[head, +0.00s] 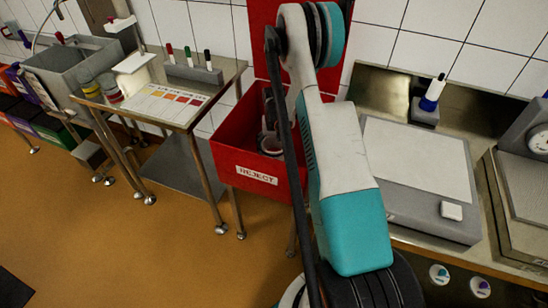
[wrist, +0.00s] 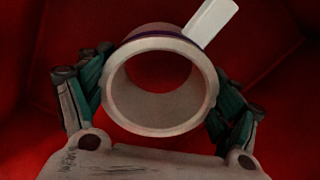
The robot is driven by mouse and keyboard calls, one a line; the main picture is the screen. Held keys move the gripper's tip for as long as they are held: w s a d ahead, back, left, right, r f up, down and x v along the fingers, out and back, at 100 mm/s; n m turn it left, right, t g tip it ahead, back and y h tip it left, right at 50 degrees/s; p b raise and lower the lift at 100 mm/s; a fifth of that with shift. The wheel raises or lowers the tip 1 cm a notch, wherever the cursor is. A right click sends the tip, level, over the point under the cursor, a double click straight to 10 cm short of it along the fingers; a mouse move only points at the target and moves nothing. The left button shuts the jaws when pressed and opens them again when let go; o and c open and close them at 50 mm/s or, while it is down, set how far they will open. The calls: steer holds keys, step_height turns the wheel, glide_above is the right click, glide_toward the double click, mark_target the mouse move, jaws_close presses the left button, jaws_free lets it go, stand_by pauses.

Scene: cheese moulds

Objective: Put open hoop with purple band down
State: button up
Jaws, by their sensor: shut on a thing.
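The open hoop (wrist: 117,104) is a pale, short tube with an empty bore, seen nearly end-on in the wrist view. A thin purple band (wrist: 160,35) runs around its far part, and a white tag (wrist: 213,20) sticks up from it. My gripper (wrist: 160,84) is shut on the hoop, with a teal-and-grey finger on each side. Red surfaces surround it in the wrist view. In the head view my arm hangs over the red REJECT bin (head: 228,151) and hides part of its inside. I cannot tell whether the hoop touches the bin's floor.
A steel stand (head: 232,77) with a colour chart (head: 168,104) and several markers is left of the bin. A counter with a grey slab (head: 413,210) and a scale (head: 540,140) is to the right. A sink (head: 78,70) is far left. The orange floor is open at front left.

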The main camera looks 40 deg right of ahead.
mark_target(274, 155)
steer(key=shift+f+b, duration=0.75)
steer(key=shift+f, duration=1.4)
steer(key=shift+f, duration=0.15)
steer(key=o, duration=1.1)
step_height(274, 155, up, 12)
steer(key=p, duration=0.4)
steer(key=shift+r, duration=0.2)
